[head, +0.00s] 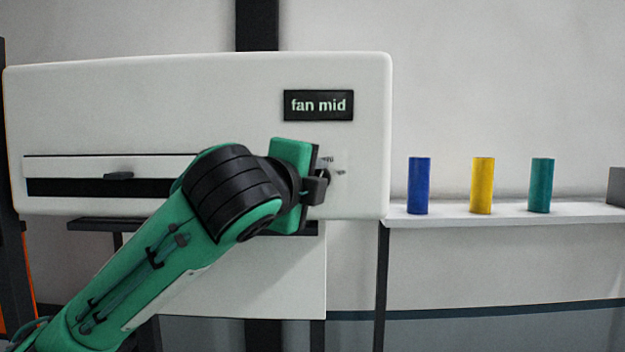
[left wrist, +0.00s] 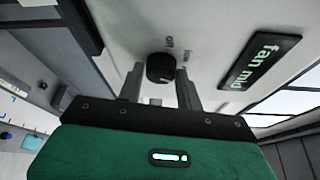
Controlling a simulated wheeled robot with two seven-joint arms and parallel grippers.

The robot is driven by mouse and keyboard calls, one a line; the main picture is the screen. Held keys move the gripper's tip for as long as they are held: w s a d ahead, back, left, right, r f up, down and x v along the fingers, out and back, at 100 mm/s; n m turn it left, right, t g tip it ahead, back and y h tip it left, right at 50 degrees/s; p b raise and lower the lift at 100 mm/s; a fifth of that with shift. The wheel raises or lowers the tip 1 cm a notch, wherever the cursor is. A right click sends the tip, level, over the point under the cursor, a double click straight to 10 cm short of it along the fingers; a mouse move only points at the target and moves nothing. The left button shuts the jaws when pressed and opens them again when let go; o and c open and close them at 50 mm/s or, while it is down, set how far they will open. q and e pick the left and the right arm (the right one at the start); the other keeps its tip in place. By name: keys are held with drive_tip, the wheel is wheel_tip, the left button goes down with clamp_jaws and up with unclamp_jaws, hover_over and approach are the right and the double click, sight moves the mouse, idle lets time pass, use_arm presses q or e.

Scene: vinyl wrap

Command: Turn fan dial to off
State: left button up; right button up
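The fan dial (left wrist: 160,68) is a small round black knob on the underside-looking face of the white machine in the left wrist view. In the head view the dial (head: 325,175) is mostly hidden behind my left gripper (head: 318,188). The left wrist view shows my left gripper (left wrist: 159,82) open, with one finger on each side of the dial. The right-hand finger looks very close to it; I cannot tell if it touches. A black display (head: 318,105) reads "fan mid"; it also shows in the left wrist view (left wrist: 260,60). My right gripper is not in view.
The white machine (head: 150,100) has a dark slot (head: 110,187) with a small handle at left. To the right, a white shelf (head: 450,215) holds a blue cylinder (head: 419,185), a yellow cylinder (head: 482,185) and a teal cylinder (head: 541,185).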

use_arm(q)
drive_tip(key=c, duration=0.4)
drive_tip(key=shift+c, duration=0.2)
drive_tip(key=shift+f, duration=0.1)
drive_tip(key=shift+d+f+n+t+y+b, duration=0.15)
drive_tip(key=shift+n+t+y+b, duration=0.9)
drive_tip(key=shift+n+b, duration=2.85)
drive_tip(key=shift+d+f+n+t+y+b, duration=0.2)
drive_tip(key=shift+n+t+y+b, duration=0.9)
drive_tip(key=shift+n+b, duration=2.85)
drive_tip(key=shift+d+f+n+t+y+b, duration=0.15)
drive_tip(key=shift+n+t+y+b, duration=0.9)
drive_tip(key=shift+n+b, duration=2.85)
drive_tip(key=shift+r+n+p, duration=0.1)
drive_tip(key=shift+n+p, duration=0.35)
drive_tip(key=shift+n, duration=0.1)
drive_tip(key=o, duration=1)
drive_tip(key=shift+c, duration=0.2)
